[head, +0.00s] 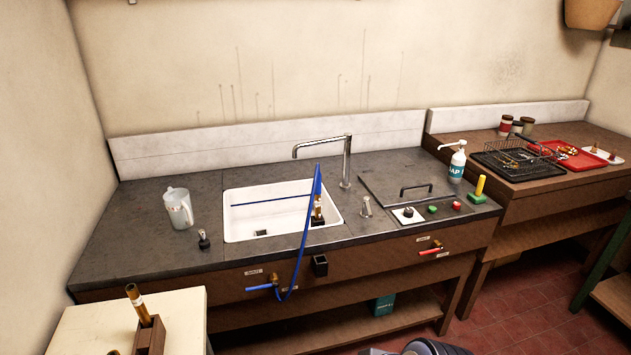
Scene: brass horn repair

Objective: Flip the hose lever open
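A blue lever (259,287) sits on a small brass valve (275,280) on the front of the sink bench. It points left and lies about level. A blue hose (300,250) hangs from this valve and runs up over the front edge to the sink. Small pale labels sit near the lever, too small to read surely. My gripper is not in view; only a grey rounded part, likely of my arm, shows at the bottom edge.
A red lever (433,252) sits on another valve further right. A white sink (240,222), metal tap (345,165), clear jug (178,208) and soap bottle (457,163) are on the bench. A pale table (185,305) stands at lower left. A small black box (320,265) hangs beside the hose.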

